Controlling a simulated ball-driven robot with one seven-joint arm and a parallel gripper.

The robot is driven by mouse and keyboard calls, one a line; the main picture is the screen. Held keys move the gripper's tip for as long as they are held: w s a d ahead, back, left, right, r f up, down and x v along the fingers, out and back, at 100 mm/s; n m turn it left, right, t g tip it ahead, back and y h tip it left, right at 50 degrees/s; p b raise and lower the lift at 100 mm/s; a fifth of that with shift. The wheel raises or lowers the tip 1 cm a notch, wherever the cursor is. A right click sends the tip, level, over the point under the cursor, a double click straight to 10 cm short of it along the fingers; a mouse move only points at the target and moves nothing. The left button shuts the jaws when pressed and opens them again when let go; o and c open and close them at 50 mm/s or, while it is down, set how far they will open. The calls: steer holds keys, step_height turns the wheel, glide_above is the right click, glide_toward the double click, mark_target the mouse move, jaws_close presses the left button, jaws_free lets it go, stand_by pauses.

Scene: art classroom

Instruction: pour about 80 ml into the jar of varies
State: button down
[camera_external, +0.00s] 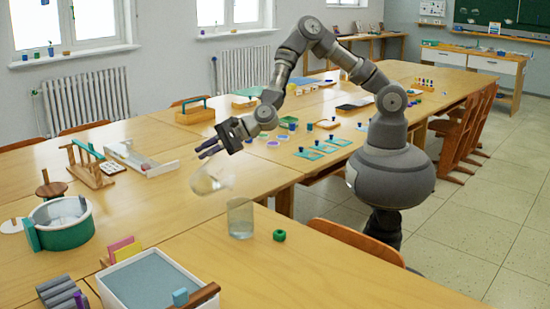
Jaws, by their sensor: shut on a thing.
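My gripper (211,149) is at the end of the arm, above the near part of the tables, shut on a clear rounded glass vessel (211,179). The vessel hangs tilted in the air, below and left of the gripper. A clear straight-sided glass jar (240,218) stands upright on the table, below and to the right of the vessel. The vessel and the jar look apart. Any liquid in the vessel or the jar is too faint to tell.
A small green ring-shaped thing (279,235) lies right of the jar. A white tray (112,292) with a grey inside stands at the front left. A green round tub (67,236) is at the left. A wooden rack (92,170) stands behind it. Chairs line the right side.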

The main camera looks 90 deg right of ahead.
steer(key=shift+w+d+f+m+g, duration=0.15)
steer(key=shift+w+d+f+g, duration=0.1)
steer(key=shift+f, duration=0.1)
steer(key=shift+w+d+f+m+g, duration=0.1)
steer(key=shift+f+m+g, duration=0.05)
steer(key=shift+f+g, duration=0.15)
stand_by(1.4)
steer(key=shift+w+d+f, duration=0.2)
steer(key=shift+w+f, duration=0.05)
steer(key=shift+f, duration=0.15)
steer(key=w+d+f+m+g+y+p, duration=0.2)
steer(key=w+f+g+p, duration=0.1)
steer(key=f, duration=0.2)
steer(key=w+d+f+m+g+y+p, duration=0.1)
steer(key=w+d+f+g+y+p, duration=0.1)
steer(key=f, duration=0.4)
steer(key=shift+w+d+m+g+p, duration=0.4)
steer(key=shift+w+d+g+p, duration=0.15)
steer(key=shift+w+p, duration=0.1)
